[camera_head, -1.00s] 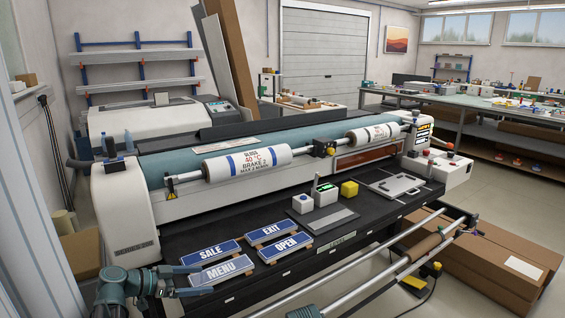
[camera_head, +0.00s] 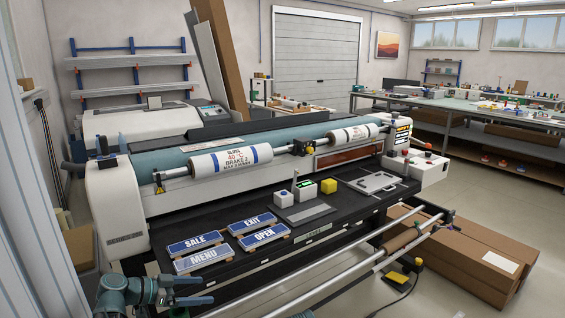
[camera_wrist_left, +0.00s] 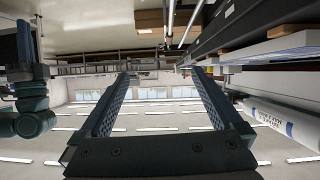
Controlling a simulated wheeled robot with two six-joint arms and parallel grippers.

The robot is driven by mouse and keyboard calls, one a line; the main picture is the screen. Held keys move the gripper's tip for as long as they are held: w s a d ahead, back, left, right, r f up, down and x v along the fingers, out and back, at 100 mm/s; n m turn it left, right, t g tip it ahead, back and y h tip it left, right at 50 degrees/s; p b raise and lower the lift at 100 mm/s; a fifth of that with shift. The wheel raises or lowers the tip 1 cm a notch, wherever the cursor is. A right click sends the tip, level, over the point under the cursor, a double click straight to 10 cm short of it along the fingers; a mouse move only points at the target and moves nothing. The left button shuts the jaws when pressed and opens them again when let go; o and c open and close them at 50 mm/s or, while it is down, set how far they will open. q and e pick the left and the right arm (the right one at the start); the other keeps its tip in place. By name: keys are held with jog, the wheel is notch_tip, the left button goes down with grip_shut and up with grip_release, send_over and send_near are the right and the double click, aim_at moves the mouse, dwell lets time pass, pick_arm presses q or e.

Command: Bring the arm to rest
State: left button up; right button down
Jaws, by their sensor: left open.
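My left gripper (camera_head: 192,290) is at the lower left of the head view, in front of the machine's black front table. Its two fingers are apart and nothing is between them. In the left wrist view the open fingers (camera_wrist_left: 158,95) frame only distant room, with the table edge to the right. The MENU sign (camera_head: 203,258) lies closest to the gripper, behind it and apart from it. The SALE sign (camera_head: 195,243), EXIT sign (camera_head: 251,223) and OPEN sign (camera_head: 264,235) lie beside it on wooden blocks.
The laminator (camera_head: 125,205) carries two white printed rolls, one at left (camera_head: 222,163) and one at right (camera_head: 348,137). Cardboard boxes (camera_head: 470,262) lie at right.

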pick_arm(q)
jog(key=s+d+f+n+g+y+p, duration=0.2)
jog(key=s+d+f+g+y+p, duration=0.15)
jog(key=s+d, duration=0.4)
jog(key=s+d+f+n+g+y+p, duration=0.2)
jog(key=s+d+g+y+p, duration=0.15)
jog(key=s+d, duration=0.4)
jog(key=shift+s+d+r+n+y+p, duration=0.35)
jog(key=shift+s+n+y, duration=0.2)
jog(key=shift+s+y, duration=0.3)
jog(key=shift+s+d+r+n+y+p, duration=0.25)
jog(key=shift+s+n+y, duration=0.3)
jog(key=shift+y, duration=0.4)
jog(key=shift+s+d+r+n+y+p, duration=0.3)
jog(key=shift+s+d+n+y, duration=0.15)
jog(key=shift+s+y, duration=0.4)
jog(key=shift+f, duration=0.1)
